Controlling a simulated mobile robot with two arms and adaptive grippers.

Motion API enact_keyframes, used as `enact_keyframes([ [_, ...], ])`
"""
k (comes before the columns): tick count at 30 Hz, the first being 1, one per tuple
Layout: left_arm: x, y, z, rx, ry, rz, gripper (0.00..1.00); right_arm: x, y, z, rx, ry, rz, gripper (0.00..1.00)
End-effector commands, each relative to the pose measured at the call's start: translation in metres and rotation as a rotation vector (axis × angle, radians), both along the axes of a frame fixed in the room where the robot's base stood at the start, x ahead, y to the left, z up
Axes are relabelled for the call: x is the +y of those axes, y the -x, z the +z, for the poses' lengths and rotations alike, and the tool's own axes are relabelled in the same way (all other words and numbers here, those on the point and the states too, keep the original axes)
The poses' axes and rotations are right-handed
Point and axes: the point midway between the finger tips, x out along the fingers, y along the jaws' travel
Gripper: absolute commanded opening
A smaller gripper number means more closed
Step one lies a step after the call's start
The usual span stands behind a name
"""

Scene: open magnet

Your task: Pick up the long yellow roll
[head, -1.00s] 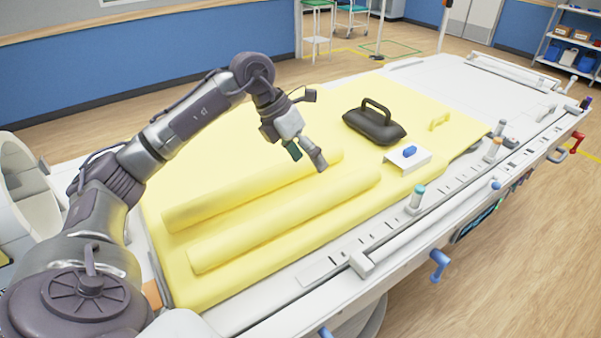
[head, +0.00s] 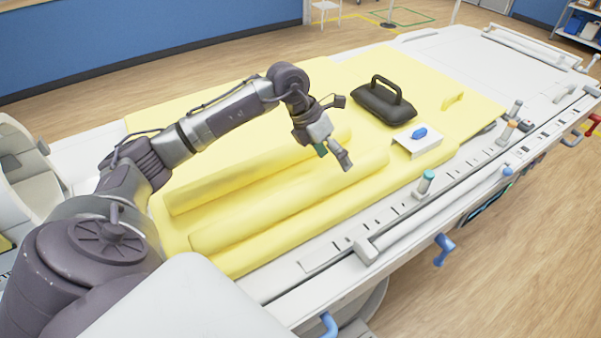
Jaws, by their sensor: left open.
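Two long yellow rolls lie side by side on a yellow mat (head: 455,90) on the table. The rear roll (head: 225,183) and the front roll (head: 270,207) both run from lower left to upper right. My left gripper (head: 333,156) is open, its fingers pointing down near the right ends of the rolls. It covers part of the rear roll and the gap between them. It appears empty; I cannot tell whether it touches a roll. My right gripper is not in view.
A black bag-like weight (head: 385,103) with a handle sits right of the rolls. A small white stand (head: 417,144) with a blue piece (head: 419,132) is near it. Coloured knobs, including a teal-topped post (head: 426,182), line the table's front rail.

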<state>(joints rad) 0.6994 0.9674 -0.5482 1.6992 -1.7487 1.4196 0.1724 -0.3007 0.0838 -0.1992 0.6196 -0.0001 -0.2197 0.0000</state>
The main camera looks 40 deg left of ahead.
Motion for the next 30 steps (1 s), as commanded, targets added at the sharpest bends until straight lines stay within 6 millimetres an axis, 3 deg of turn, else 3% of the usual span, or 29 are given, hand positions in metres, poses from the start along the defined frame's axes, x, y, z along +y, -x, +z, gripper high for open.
enact_keyframes([
  [4, -0.014, 0.001, -0.017, 0.005, 0.004, -0.002, 0.85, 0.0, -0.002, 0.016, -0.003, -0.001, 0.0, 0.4],
  [9, -0.021, -0.005, -0.036, 0.002, 0.002, -0.002, 0.85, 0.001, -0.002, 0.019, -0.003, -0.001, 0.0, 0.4],
  [17, -0.022, -0.006, -0.04, 0.001, -0.001, -0.001, 0.85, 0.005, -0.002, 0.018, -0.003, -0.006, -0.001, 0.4],
  [27, -0.022, -0.006, -0.039, 0.001, 0.0, 0.0, 0.3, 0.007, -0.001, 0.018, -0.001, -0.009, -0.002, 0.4],
  [30, -0.022, -0.006, -0.039, 0.0, 0.0, 0.0, 0.18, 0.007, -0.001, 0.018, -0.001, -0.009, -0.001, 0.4],
])
